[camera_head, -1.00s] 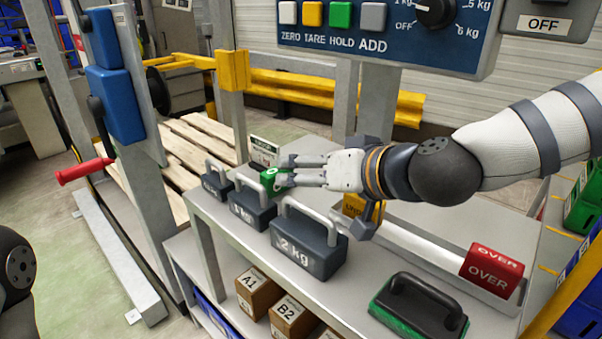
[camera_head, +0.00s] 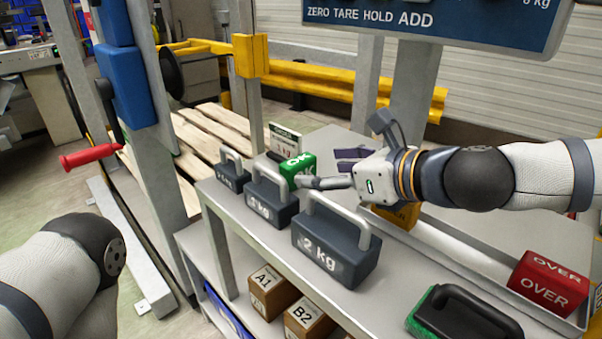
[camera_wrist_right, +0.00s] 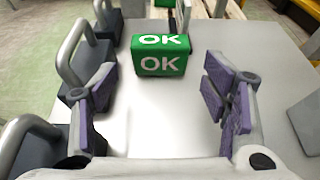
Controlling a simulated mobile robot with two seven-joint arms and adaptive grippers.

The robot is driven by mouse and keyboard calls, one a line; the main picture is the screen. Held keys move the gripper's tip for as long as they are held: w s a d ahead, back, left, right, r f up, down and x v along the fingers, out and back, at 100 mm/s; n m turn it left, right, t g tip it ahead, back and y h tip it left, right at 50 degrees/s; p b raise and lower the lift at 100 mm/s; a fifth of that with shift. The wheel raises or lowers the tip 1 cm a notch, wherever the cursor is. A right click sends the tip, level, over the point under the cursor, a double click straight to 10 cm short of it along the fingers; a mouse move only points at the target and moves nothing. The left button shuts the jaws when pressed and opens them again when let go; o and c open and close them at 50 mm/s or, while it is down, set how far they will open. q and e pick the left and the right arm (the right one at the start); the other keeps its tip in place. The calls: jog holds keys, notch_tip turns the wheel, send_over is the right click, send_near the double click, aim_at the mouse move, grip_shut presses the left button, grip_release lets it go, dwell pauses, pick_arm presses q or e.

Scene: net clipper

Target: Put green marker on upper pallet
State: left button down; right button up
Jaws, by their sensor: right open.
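The green marker, a green block lettered OK (camera_head: 298,167), stands on the grey table behind the row of weights. It also shows in the right wrist view (camera_wrist_right: 160,56), upright and beyond my fingertips. My right gripper (camera_head: 328,170) is open and empty, just right of the marker. In the right wrist view its purple-padded fingers (camera_wrist_right: 162,103) are spread wide, with bare table between them. A wooden slatted pallet (camera_head: 213,126) lies beyond the table at left; I cannot tell whether others are stacked under it. My left arm enters at the lower left, its gripper out of view.
Dark weights with handles, including the 2 kg one (camera_head: 335,250), line the table's front edge. A red OVER block (camera_head: 549,283) sits in a rail at right. A grey post (camera_head: 165,120) with a red lever (camera_head: 90,156) stands before the pallet.

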aim_at(304, 168)
jog(key=x, duration=0.7)
jog(key=shift+w+a+f+b, duration=0.1)
jog(key=shift+w+a+b, duration=0.1)
jog(key=shift+b, duration=0.15)
jog(key=shift+d, duration=0.1)
jog(key=c, duration=1)
jog(key=shift+c, duration=0.2)
